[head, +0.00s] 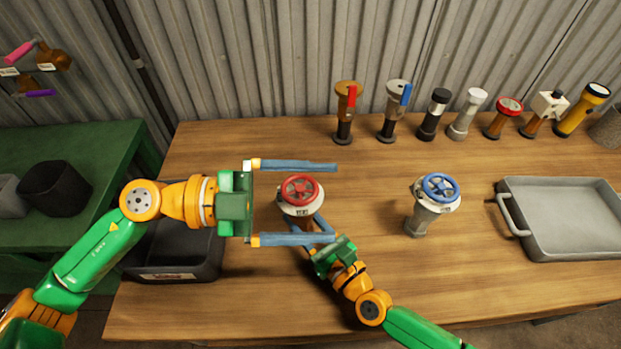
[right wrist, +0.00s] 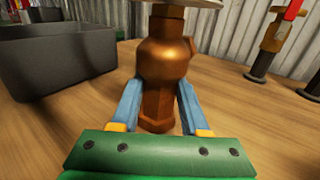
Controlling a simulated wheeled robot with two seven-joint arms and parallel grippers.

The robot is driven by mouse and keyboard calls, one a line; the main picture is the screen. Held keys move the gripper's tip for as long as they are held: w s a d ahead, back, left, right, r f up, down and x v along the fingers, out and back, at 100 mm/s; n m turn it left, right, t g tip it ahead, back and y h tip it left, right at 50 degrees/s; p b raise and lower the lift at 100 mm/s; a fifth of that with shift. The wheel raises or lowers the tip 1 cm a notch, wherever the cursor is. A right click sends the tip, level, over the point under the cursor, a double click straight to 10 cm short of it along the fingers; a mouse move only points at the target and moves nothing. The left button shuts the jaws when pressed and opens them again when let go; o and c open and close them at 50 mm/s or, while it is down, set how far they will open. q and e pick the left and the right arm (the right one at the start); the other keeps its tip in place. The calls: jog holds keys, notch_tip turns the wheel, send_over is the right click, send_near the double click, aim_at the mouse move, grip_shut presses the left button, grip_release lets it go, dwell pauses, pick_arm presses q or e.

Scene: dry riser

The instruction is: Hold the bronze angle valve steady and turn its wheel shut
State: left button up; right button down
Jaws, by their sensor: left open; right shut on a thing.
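The bronze angle valve stands upright on the wooden table, with a red wheel (head: 301,189) on top above a pale collar with a small label. Its bronze body (right wrist: 166,60) fills the middle of the right wrist view. My right gripper (right wrist: 160,110) is shut on the lower part of that body, one blue finger on each side. In the head view the right gripper (head: 312,236) reaches the valve from below, and the wheel and collar hide most of the body. My left gripper (head: 290,202) is open, its long blue fingers on the far and near sides of the wheel, apart from it.
A valve with a blue wheel (head: 439,187) stands to the right. A grey metal tray (head: 570,247) lies at the right. Several nozzles and torches line the back, including a yellow torch (head: 582,109). A dark bin (head: 172,272) sits at the left beneath my left arm.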

pick_arm(q)
jog(key=w+a+f+n+t, duration=0.2)
jog(key=a+n+t, duration=0.25)
jog(key=n, duration=0.55)
jog(key=n+t+y, duration=0.4)
jog(key=n+t, duration=0.3)
jog(key=t, duration=0.1)
send_near(313, 178)
jog(key=shift+g, duration=0.25)
jog(key=x, duration=0.9)
jog(key=shift+w+d, duration=0.1)
jog(key=shift+w, duration=0.3)
